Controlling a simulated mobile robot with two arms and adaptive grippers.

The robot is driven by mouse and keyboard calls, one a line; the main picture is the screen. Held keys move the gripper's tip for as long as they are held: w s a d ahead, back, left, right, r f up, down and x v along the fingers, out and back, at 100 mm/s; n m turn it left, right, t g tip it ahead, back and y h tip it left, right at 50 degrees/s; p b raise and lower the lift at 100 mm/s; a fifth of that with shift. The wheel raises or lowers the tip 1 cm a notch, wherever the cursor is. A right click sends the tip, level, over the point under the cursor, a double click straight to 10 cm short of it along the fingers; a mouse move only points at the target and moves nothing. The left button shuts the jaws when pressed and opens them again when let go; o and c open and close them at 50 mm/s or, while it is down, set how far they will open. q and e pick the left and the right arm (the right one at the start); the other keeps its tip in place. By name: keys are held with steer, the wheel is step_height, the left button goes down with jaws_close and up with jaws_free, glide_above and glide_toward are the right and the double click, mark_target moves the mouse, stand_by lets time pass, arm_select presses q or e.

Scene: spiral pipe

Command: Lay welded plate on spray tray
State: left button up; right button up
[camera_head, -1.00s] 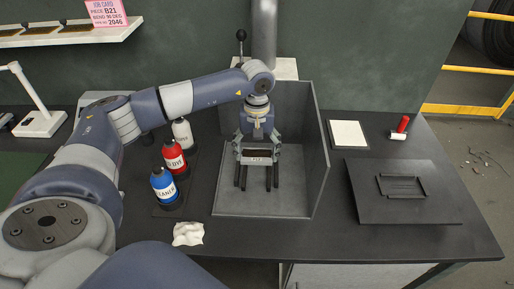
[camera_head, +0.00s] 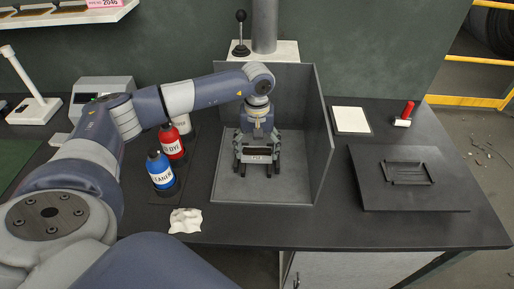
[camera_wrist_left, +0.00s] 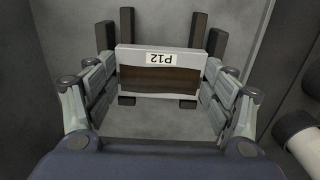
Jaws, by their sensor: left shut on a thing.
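The welded plate (camera_head: 258,151) is a small block with a brown face and a pale edge labelled P12; it also shows in the left wrist view (camera_wrist_left: 158,80). My left gripper (camera_head: 257,150) is shut on it, with fingers (camera_wrist_left: 160,95) on its two short ends. The plate is inside the grey, high-walled tray (camera_head: 230,185), low over dark supports (camera_wrist_left: 197,37) on the tray floor. Whether it touches the supports is unclear, as the plate and fingers hide most of them. My right gripper is not in view.
Blue (camera_head: 161,172) and red (camera_head: 171,143) bottles stand left of the tray, with a third partly hidden behind. A crumpled white cloth (camera_head: 185,221) lies in front. A black board with a raised frame (camera_head: 408,172) and a white sheet (camera_head: 351,120) lie to the right.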

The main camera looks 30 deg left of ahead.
arm_select(q)
steer(key=o, duration=1.7)
steer(key=shift+r, duration=0.1)
step_height(320, 180, up, 12)
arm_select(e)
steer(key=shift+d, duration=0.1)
